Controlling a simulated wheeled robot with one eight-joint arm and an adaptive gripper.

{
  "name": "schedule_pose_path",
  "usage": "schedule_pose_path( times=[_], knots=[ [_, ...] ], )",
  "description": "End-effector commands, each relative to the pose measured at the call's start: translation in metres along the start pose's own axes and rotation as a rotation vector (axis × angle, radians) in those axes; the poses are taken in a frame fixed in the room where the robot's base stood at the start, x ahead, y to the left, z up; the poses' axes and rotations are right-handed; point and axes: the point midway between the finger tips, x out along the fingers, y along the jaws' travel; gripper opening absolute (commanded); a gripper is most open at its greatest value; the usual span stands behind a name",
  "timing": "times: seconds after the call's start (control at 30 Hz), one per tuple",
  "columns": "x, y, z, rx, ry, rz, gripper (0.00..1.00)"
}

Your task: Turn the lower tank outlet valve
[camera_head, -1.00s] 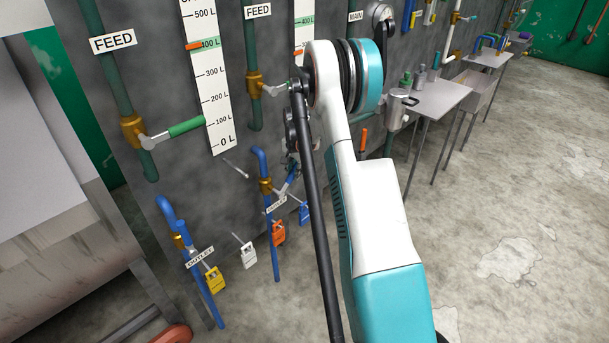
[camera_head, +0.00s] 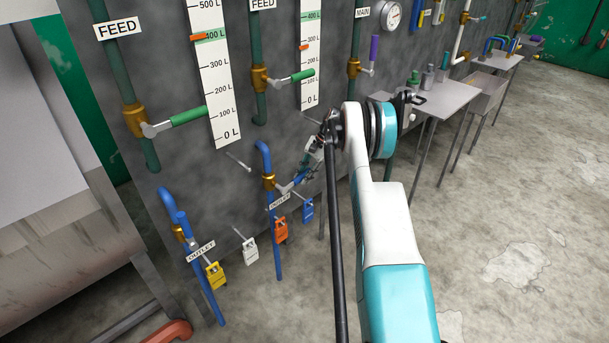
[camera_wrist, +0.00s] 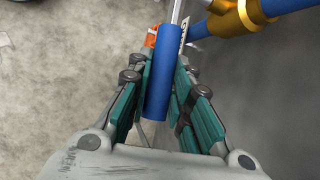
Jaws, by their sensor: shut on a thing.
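The outlet valve of the right blue pipe has a brass body (camera_head: 268,182) with a grey lever running right and upward to a blue handle. The wrist view shows that blue handle (camera_wrist: 162,85) between the teal finger pads, with the brass body (camera_wrist: 243,14) at the top right. My gripper (camera_wrist: 160,105) is shut on the handle; in the head view it (camera_head: 306,172) is small and partly merges with the handle. A second blue outlet valve (camera_head: 182,232) stands at the lower left, its handle along its pipe.
Yellow (camera_head: 216,274), white (camera_head: 250,250), orange (camera_head: 281,230) and blue (camera_head: 308,210) padlocks hang on the wall near the outlets. Green-handled feed valves (camera_head: 188,116) sit above. A grey table (camera_head: 440,98) stands right; the floor ahead is clear.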

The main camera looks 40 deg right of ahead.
Motion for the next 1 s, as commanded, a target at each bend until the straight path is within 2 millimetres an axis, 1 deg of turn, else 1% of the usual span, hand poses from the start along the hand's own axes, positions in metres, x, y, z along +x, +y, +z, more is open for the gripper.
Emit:
schedule_pose_path(
  times=[0.43,0.47,0.5,0.53,0.87,1.0],
  knots=[
    [0.002,0.001,-0.001,0.002,-0.006,0.0,0.0],
    [0.002,0.001,-0.001,0.002,-0.006,0.0,0.26],
    [0.002,0.001,-0.001,0.002,-0.006,0.0,0.35],
    [0.002,0.001,-0.001,0.002,-0.006,0.0,0.4],
    [0.001,0.0,-0.001,0.002,-0.007,0.0,0.4],
    [-0.009,0.0,-0.001,0.003,-0.006,-0.001,0.4]
  ],
)
